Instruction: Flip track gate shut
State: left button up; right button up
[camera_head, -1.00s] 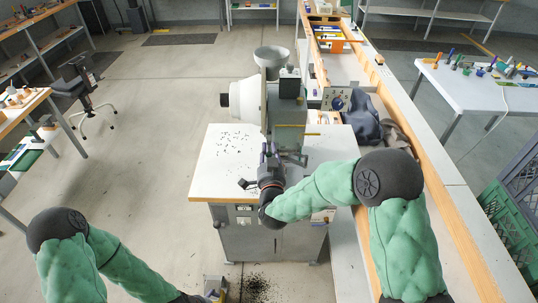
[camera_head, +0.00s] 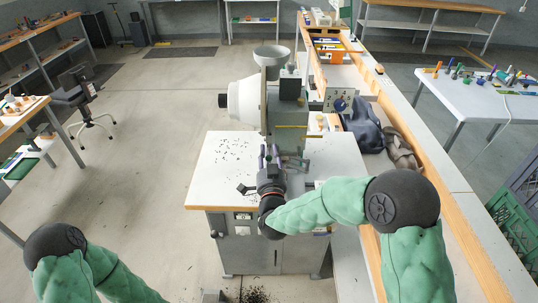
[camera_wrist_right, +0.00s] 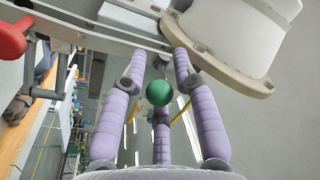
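The eyelet press (camera_head: 287,113) stands on a white-topped cabinet, with a funnel-shaped hopper above and a round white drum on its left. My right gripper (camera_head: 268,158) reaches to the press's front, just above the table top. In the right wrist view its purple fingers (camera_wrist_right: 157,62) are spread apart. A green ball knob (camera_wrist_right: 158,92) shows between them, with clear gaps to the two outer fingers; contact with the third finger cannot be told. I cannot make out the track gate for certain or its position. My left arm is at the lower left; its gripper is out of frame.
The cabinet's white top (camera_head: 210,190) has small dark bits scattered at left. A red knob (camera_wrist_right: 10,40) on a crank-like part lies left of the fingers in the wrist view. A long wooden-edged bench (camera_head: 440,185) runs along the right. Floor at left is open.

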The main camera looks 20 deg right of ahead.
jog(key=shift+s, duration=0.1)
jog(key=v, duration=1.2)
dwell(0.4)
notch_tip(320, 180, down, 26)
jog(key=a+n+g+y+b, duration=0.25)
jog(key=n+g+y, duration=0.2)
jog(key=g, duration=0.35)
jog(key=s+a+f+n+g+y+b, duration=0.2)
jog(key=s+f+g, duration=0.9)
jog(key=s+f, duration=0.9)
jog(key=shift+s+a+f+y+b, duration=0.25)
jog(key=shift+a+f+y+b, duration=0.1)
jog(key=shift+f+y+b, duration=0.65)
